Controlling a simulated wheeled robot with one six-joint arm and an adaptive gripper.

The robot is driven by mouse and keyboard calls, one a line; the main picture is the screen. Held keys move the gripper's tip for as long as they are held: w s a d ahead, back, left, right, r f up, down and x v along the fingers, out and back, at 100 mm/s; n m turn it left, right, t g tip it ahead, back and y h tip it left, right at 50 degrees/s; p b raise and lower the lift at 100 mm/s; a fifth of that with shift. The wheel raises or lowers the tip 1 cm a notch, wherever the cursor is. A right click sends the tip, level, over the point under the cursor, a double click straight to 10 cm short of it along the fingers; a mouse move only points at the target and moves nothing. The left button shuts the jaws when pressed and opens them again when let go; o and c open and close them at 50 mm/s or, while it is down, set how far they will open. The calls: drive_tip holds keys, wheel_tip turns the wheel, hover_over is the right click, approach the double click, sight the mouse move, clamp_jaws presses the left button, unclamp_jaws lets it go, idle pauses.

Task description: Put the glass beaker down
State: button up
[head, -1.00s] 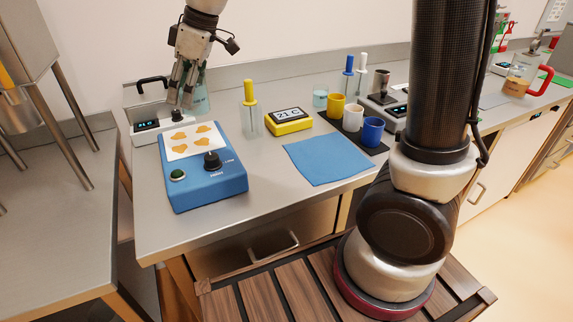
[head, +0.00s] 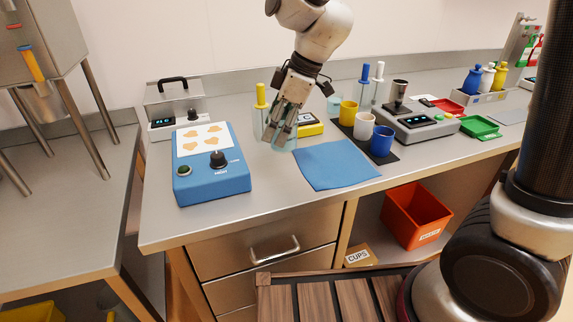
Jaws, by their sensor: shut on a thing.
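My gripper (head: 283,127) points down and is shut on the glass beaker (head: 288,144). The beaker is clear with a faint teal tint and partly hidden by the fingers. It is roughly upright, at the left far corner of the blue cloth (head: 338,167), between the blue device and the yellow display box. I cannot tell whether its base touches the bench.
The blue device (head: 212,178) with a patterned sheet stands left. Yellow, white and blue cups (head: 382,141) stand right on a dark mat. The blue cloth is clear.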

drive_tip(key=shift+f, duration=3.95)
drive_tip(key=o, duration=1.2)
drive_tip(key=shift+f, duration=0.1)
drive_tip(key=v, duration=1.2)
drive_tip(key=shift+a, duration=0.2)
drive_tip(key=s+d+r+m+t+h, duration=0.1)
drive_tip(key=s+d+r+m, duration=0.15)
drive_tip(key=d, duration=0.35)
drive_tip(key=s+d+r+m+t, duration=0.1)
drive_tip(key=d+m, duration=0.2)
drive_tip(key=d, duration=0.3)
drive_tip(key=s+d+r+m+h, duration=0.1)
drive_tip(key=s+d+r+m, duration=0.15)
drive_tip(key=d, duration=0.35)
drive_tip(key=s+d+m+t+h, duration=0.1)
drive_tip(key=s+d+m+h, duration=0.1)
drive_tip(key=s+d+m, duration=0.6)
drive_tip(key=s+d, duration=0.2)
drive_tip(key=d, duration=0.2)
drive_tip(key=shift+f+m+t+h, duration=0.25)
drive_tip(key=shift+m+t+h, duration=0.05)
drive_tip(key=shift+m+t, duration=0.1)
